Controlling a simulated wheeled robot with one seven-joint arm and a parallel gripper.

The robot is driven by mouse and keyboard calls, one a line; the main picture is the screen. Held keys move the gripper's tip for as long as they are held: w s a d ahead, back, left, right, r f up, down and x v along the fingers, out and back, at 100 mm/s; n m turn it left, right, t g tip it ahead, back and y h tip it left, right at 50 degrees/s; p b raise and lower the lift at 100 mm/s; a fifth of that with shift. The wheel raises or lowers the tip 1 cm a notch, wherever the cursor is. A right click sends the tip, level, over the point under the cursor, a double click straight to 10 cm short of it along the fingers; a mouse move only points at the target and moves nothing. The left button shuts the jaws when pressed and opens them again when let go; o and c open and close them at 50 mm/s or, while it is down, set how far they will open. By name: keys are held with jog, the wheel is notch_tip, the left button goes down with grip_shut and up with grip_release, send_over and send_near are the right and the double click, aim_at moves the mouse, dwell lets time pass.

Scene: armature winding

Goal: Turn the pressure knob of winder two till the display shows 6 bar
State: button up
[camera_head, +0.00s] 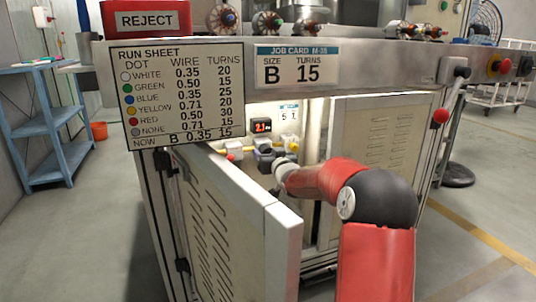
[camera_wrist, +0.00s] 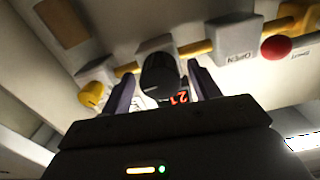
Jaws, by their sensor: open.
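The pressure display (camera_head: 262,126) inside the open cabinet shows red digits that look like 2.1. In the wrist view, part of the display (camera_wrist: 181,97) shows upside down behind my gripper, with "21" legible. A dark round knob (camera_wrist: 158,75) is in the middle of the wrist view. My gripper (camera_wrist: 163,69) is open, with one finger on each side of the knob; I cannot tell whether they touch it. In the head view my gripper (camera_head: 265,152) is small, reaching into the cabinet below the display, and the knob is hard to make out there.
A yellow pipe (camera_wrist: 196,47) carries a grey box marked OPEN (camera_wrist: 235,38), a red knob (camera_wrist: 276,47) and a yellow knob (camera_wrist: 92,94) near my gripper. The open cabinet door (camera_head: 235,215) stands left of my arm; another louvred panel (camera_head: 385,140) is at the right.

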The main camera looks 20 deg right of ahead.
jog(key=shift+w, duration=0.1)
jog(key=c, duration=1)
jog(key=shift+o, duration=0.2)
jog(key=m+p, duration=0.2)
jog(key=m, duration=0.2)
jog(key=shift+m, duration=0.3)
jog(key=m+p, duration=0.1)
jog(key=m, duration=0.4)
jog(key=shift+d+m, duration=0.1)
jog(key=shift+m, duration=0.2)
jog(key=m+p, duration=0.1)
jog(key=m, duration=0.4)
jog(key=shift+f, duration=0.1)
jog(key=m, duration=0.4)
jog(key=shift+b, duration=0.3)
jog(key=shift+m, duration=0.4)
